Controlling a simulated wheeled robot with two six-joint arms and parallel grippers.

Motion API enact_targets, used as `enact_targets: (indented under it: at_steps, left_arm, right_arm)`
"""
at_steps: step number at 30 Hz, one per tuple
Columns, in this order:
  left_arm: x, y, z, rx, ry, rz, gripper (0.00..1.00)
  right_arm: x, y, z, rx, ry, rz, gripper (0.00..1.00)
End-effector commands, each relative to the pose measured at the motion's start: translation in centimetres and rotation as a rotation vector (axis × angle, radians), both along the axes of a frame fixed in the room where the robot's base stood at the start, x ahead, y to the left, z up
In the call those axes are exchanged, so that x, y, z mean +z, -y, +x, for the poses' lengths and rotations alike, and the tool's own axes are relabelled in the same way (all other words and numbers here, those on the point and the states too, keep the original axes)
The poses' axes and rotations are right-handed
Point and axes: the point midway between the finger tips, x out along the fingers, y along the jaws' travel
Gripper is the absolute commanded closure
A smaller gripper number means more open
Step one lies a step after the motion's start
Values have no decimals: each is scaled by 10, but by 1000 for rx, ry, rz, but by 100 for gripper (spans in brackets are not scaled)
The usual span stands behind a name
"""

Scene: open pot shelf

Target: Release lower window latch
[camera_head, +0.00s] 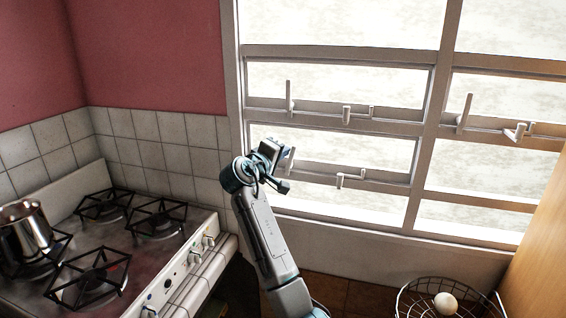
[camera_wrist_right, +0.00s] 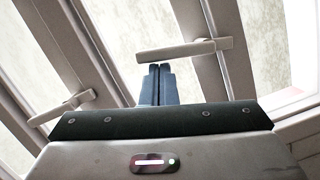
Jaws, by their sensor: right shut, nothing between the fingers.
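The white-framed window (camera_head: 437,95) fills the back wall in the head view. A pale lever-like latch (camera_head: 291,159) on the lower left pane shows just right of my right gripper (camera_head: 274,158), which partly covers it. In the right wrist view, the dark fingers of my right gripper (camera_wrist_right: 157,70) are shut and empty. Their tips lie just below a horizontal latch handle (camera_wrist_right: 178,51) in the picture; I cannot tell whether they touch it. Another latch handle (camera_wrist_right: 62,107) is at the left there. My left gripper is not in view.
An upright latch (camera_head: 289,97) stands on the rail above, and another (camera_head: 465,112) is farther right. A stove (camera_head: 130,245) with a metal pot (camera_head: 24,232) is at the left. A wire basket (camera_head: 405,300) holding a pale round object (camera_head: 445,303) sits at the lower right.

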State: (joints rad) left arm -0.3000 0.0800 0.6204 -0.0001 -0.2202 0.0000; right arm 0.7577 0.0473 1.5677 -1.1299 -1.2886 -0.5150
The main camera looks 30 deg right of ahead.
Motion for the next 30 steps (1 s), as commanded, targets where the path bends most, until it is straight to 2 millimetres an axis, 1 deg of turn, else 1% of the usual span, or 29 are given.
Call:
enact_targets:
  at_steps: [1, 3, 14, 22, 30]
  left_arm:
    - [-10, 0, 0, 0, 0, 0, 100]
    - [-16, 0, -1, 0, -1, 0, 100]
    - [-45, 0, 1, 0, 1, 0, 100]
    - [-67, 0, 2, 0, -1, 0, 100]
    - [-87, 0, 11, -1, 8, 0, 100]
  right_arm:
    - [-3, 2, 0, -1, 35, 26, 100]
    - [-3, 5, -1, -1, 85, 68, 100]
    - [-5, 17, -16, 0, 346, 292, 100]
    - [-11, 27, -27, 0, 542, 458, 100]
    - [-20, 34, -35, 0, 729, 619, 100]
